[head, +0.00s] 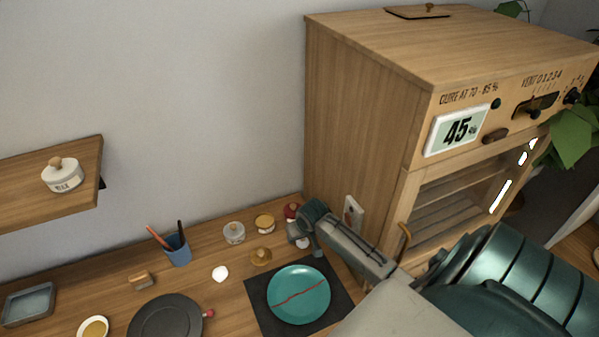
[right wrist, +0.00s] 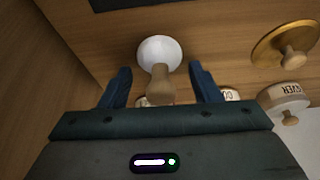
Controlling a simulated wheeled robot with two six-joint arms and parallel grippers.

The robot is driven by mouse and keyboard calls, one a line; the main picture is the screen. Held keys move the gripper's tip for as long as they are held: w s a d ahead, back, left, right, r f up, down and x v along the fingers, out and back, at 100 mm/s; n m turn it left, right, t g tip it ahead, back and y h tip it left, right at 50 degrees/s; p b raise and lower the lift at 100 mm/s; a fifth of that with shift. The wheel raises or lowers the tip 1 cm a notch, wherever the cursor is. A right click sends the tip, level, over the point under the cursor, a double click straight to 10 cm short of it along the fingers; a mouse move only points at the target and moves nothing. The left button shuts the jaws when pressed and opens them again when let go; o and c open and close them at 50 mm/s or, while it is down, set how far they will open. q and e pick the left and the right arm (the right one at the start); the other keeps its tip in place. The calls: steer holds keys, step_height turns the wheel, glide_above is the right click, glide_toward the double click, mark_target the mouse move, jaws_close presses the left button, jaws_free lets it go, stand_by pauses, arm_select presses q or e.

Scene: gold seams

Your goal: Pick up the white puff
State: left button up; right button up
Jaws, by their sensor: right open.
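The white puff (right wrist: 159,53) is a round white pad with a wooden handle. In the right wrist view it lies on the wooden bench, with its handle between my right gripper's two fingers. My right gripper (right wrist: 160,82) is open, with a gap visible on each side of the handle. In the head view the right gripper (head: 306,234) is low over the bench beside the cabinet, and only a bit of the white puff (head: 303,243) shows beneath it. My left gripper is in neither view.
A gold lid (right wrist: 284,46) and labelled jars (right wrist: 285,101) stand close to the puff. A teal plate (head: 298,294) with a red seam lies on a dark mat (head: 262,309) in front. The wooden cabinet (head: 350,120) rises at the right. A blue cup (head: 177,251) stands left.

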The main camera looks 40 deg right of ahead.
steer(key=shift+f, duration=0.1)
steer(key=shift+s+r, duration=0.1)
steer(key=shift+r, duration=0.1)
steer(key=shift+s+a+r, duration=0.2)
steer(key=shift+s, duration=0.05)
steer(key=c, duration=0.4)
steer(key=shift+s+a+r, duration=0.1)
steer(key=shift+s+r, duration=0.05)
steer(key=c, duration=0.6)
steer(key=shift+w+r, duration=0.2)
steer(key=shift+r, duration=0.05)
steer(key=shift+w+d+r, duration=0.1)
steer(key=shift+d+r, duration=0.1)
steer(key=shift+r, duration=0.95)
steer(key=s+a, duration=0.1)
steer(key=s, duration=0.4)
steer(key=s+a+r, duration=0.1)
steer(key=s+a, duration=0.1)
steer(key=s, duration=0.3)
steer(key=s+a+r, duration=0.1)
steer(key=s+a, duration=0.1)
steer(key=s, duration=0.3)
steer(key=shift+s, duration=0.25)
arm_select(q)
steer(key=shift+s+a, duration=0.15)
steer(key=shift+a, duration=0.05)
